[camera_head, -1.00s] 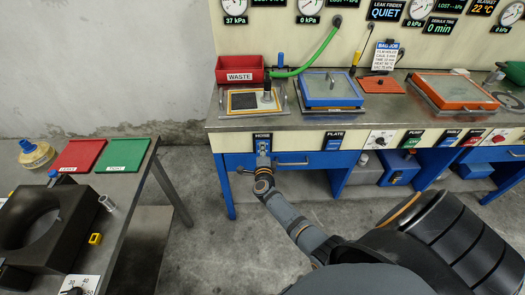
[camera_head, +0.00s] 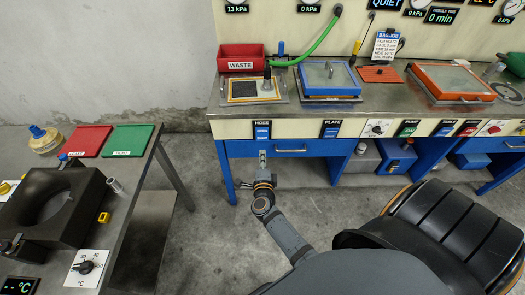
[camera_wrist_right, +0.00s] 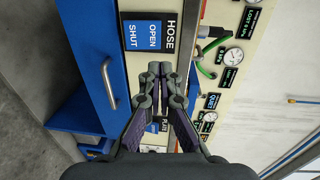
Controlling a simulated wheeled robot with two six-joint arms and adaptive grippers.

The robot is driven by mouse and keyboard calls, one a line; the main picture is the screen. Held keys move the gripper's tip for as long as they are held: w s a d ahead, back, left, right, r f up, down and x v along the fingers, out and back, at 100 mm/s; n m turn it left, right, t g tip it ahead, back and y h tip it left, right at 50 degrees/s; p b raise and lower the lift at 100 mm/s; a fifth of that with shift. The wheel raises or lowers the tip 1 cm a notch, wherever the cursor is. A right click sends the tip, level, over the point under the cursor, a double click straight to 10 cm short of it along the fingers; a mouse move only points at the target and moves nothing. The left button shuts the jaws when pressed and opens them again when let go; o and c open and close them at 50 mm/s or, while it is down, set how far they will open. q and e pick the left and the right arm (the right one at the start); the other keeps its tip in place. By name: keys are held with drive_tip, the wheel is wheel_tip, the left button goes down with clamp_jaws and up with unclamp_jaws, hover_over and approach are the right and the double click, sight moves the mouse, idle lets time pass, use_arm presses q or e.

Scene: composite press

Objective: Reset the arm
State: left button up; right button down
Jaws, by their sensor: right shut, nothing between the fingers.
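My right gripper (camera_head: 262,160) hangs in front of the workbench, just below the blue HOSE switch (camera_head: 262,132), with no contact visible. In the right wrist view its fingers (camera_wrist_right: 160,75) are together and hold nothing. That view shows the HOSE switch (camera_wrist_right: 142,38), marked OPEN and SHUT, up and left of the fingertips, apart from them. My right arm (camera_head: 285,237) reaches forward from the lower right. My left gripper is not in view.
A blue drawer with a handle (camera_head: 290,150) is close to the gripper. The bench holds a red WASTE bin (camera_head: 240,57), a blue-framed press (camera_head: 328,78) and an orange-framed one (camera_head: 455,82). A side table (camera_head: 135,215) stands left. Open floor lies between.

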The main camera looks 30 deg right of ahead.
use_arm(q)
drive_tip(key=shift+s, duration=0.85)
use_arm(e)
drive_tip(key=s+a+f+n+g+y, duration=0.25)
drive_tip(key=s+f+n, duration=0.3)
drive_tip(key=f, duration=0.35)
drive_tip(key=s+a+f+n+g+y, duration=0.1)
drive_tip(key=s+a+f+n+y, duration=0.15)
drive_tip(key=s+f+n, duration=0.5)
drive_tip(key=s+a+f+n+g+y, duration=0.1)
drive_tip(key=s+f+n+g+y, duration=0.2)
drive_tip(key=f, duration=0.8)
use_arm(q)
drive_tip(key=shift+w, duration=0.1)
use_arm(e)
drive_tip(key=s+d+f+n+g, duration=0.1)
drive_tip(key=s+f+n+g, duration=0.1)
drive_tip(key=s, duration=0.6)
drive_tip(key=s+d+f+n+g, duration=0.1)
drive_tip(key=s+f+n+g, duration=0.1)
drive_tip(key=s+f, duration=0.3)
drive_tip(key=s+d+f+n+g, duration=0.1)
drive_tip(key=s+f+n+g, duration=0.2)
drive_tip(key=s, duration=1)
drive_tip(key=shift+s+d+f+n, duration=0.2)
drive_tip(key=shift+d+f+n, duration=0.1)
drive_tip(key=shift+f+n, duration=0.5)
